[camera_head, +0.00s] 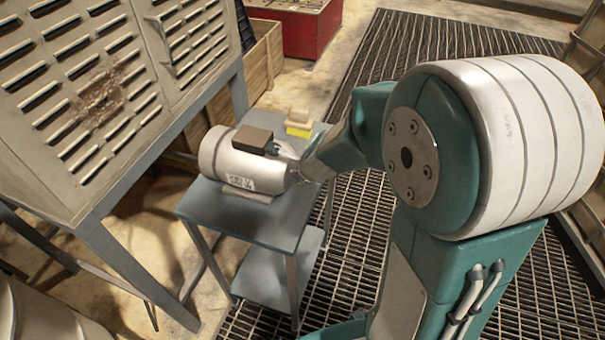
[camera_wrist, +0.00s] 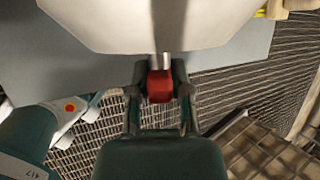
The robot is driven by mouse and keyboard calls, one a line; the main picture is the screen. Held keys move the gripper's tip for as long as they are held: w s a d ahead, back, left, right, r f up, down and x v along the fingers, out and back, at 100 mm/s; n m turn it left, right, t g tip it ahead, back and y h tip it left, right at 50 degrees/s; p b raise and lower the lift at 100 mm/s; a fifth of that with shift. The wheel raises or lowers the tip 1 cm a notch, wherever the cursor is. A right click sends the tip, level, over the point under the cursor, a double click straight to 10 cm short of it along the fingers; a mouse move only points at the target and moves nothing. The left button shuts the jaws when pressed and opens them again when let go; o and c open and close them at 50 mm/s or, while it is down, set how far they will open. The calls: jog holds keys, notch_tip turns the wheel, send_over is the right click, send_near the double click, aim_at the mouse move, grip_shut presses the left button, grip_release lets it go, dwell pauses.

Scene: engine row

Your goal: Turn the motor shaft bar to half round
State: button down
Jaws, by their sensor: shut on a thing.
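The motor (camera_head: 228,160) is a pale grey cylinder with a dark box on top and a white label on its side. It lies on a small blue-grey cart (camera_head: 275,225). In the wrist view the motor's pale end (camera_wrist: 160,25) fills the top, and a short metal shaft (camera_wrist: 161,61) comes out of it. My gripper (camera_wrist: 160,74) is shut on a red bar (camera_wrist: 160,88) at the shaft's end, one finger on each side. In the head view my arm reaches the motor's right end and hides the bar. The bar's turn angle cannot be told.
A yellow and beige block (camera_head: 299,125) stands on the cart's far end. A slatted metal cabinet (camera_head: 85,100) is close on the left. A wooden crate (camera_head: 264,62) and a red box (camera_head: 300,28) stand behind. Dark floor grating (camera_head: 420,40) lies to the right.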

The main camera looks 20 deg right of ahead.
jog(key=c, duration=0.6)
grip_release()
jog(key=shift+o, duration=0.2)
jog(key=shift+s+r, duration=0.25)
jog(key=shift+r, duration=0.3)
jog(key=v, duration=1)
jog(key=shift+s+r, duration=0.25)
